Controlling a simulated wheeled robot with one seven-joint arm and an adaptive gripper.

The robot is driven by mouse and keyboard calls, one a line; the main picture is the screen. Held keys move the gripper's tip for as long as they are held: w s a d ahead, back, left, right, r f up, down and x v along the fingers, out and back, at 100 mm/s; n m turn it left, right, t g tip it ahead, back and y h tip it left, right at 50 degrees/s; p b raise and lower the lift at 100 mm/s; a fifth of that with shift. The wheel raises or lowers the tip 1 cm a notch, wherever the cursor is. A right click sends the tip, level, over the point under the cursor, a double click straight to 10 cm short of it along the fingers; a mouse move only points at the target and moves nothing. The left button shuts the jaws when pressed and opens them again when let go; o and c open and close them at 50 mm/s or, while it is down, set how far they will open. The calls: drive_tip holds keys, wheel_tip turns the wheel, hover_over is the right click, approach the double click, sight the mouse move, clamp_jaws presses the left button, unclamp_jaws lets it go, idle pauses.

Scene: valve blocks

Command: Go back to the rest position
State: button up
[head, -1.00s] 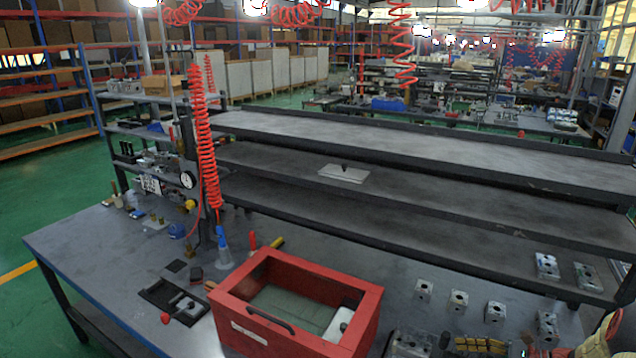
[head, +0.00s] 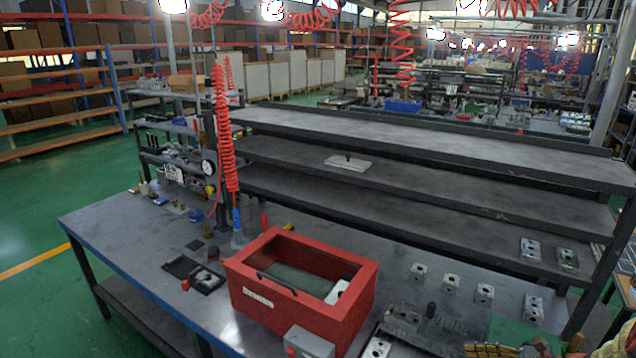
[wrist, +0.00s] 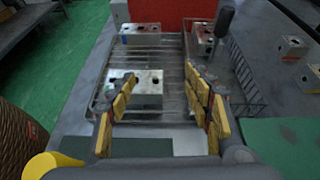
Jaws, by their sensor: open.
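My gripper (wrist: 160,98) is open in the wrist view, its yellow-padded fingers apart and empty. Beyond and below the fingers, a metal valve block (wrist: 140,90) sits on a ribbed metal fixture (wrist: 172,72). Whether the fingers are level with this block I cannot tell. A second block (wrist: 140,33) sits farther back on the fixture, near the red box. In the head view, yellow finger pads (head: 500,350) show at the bottom edge, right of centre, mostly cut off.
An open red box (head: 300,310) on the workbench (head: 130,240) holds a metal block. Several blocks stand in a row to its right (head: 449,282), and two sit on the lower shelf (head: 480,227). A red coiled hose (head: 224,130) hangs at left. Green floor is open at left.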

drive_tip(key=s+a+r+n+g+h, duration=0.2)
drive_tip(key=s+a+r+n+g, duration=0.1)
drive_tip(key=a+r+n, duration=0.4)
drive_tip(key=s+a+r+n+g+h, duration=0.25)
drive_tip(key=a+r, duration=0.25)
drive_tip(key=a, duration=0.4)
drive_tip(key=s+a+r+n+t+h, duration=0.2)
drive_tip(key=s+a+r+n+h, duration=0.1)
drive_tip(key=s+n, duration=0.4)
drive_tip(key=s+a+r+n+t+h, duration=0.2)
drive_tip(key=s+r+n, duration=0.4)
drive_tip(key=s, duration=0.3)
drive_tip(key=shift+a+n+h, duration=0.75)
drive_tip(key=shift+a+n, duration=0.1)
drive_tip(key=shift+a, duration=0.45)
